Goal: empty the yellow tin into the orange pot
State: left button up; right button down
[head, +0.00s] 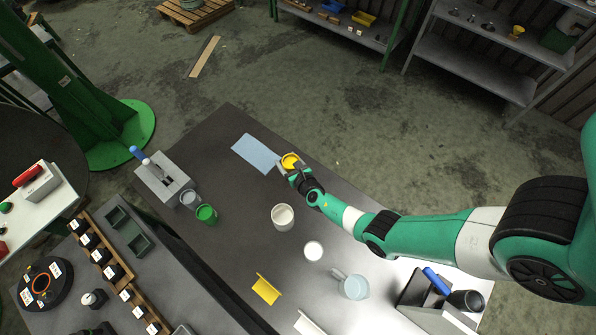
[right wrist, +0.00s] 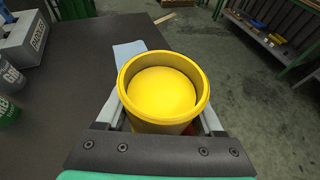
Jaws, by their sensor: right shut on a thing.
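The yellow tin (head: 290,160) is held by my right gripper (head: 296,170) near the far right edge of the dark table. In the right wrist view the yellow tin (right wrist: 164,88) stands between the two fingers of my right gripper (right wrist: 163,118), open mouth up, with yellow contents inside below the rim. The gripper is shut on its sides. A small orange-red patch shows low beside the tin there; I cannot tell what it belongs to. I cannot make out an orange pot in either view. My left gripper is not in view.
A light blue sheet (head: 256,153) lies left of the tin. A green tin (head: 207,215), a grey tin (head: 188,199), a white pot (head: 283,212), a white disc (head: 313,251) and a clear jug (head: 354,287) stand on the table. A yellow bracket (head: 265,289) lies nearer.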

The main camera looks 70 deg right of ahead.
jog(key=shift+a+f+m+y+b, duration=0.15)
jog(key=shift+f+m+y+b, duration=0.15)
jog(key=shift+f+m+b, duration=0.35)
jog(key=shift+w+a+r+m+t, duration=0.1)
jog(key=shift+w+r+m+t, duration=0.05)
jog(key=shift+r+m+t, duration=0.2)
jog(key=shift+a+r+y, duration=0.1)
jog(key=shift+y, duration=0.3)
jog(key=shift+w+a+r+m+t+y, duration=0.15)
jog(key=shift+r+m+t+y, duration=0.3)
jog(key=shift+m, duration=0.45)
jog(key=shift+a+f+m+t+y+b, duration=0.15)
jog(key=shift+f+m+y+b, duration=0.4)
jog(key=shift+b, duration=0.6)
jog(key=shift+f+m+t+y+b, duration=0.25)
jog(key=shift+m+b, duration=0.4)
jog(key=shift+b, duration=0.45)
dwell(1.9)
jog(key=shift+r+m+b, duration=0.2)
jog(key=shift+m+b, duration=0.1)
dwell(1.2)
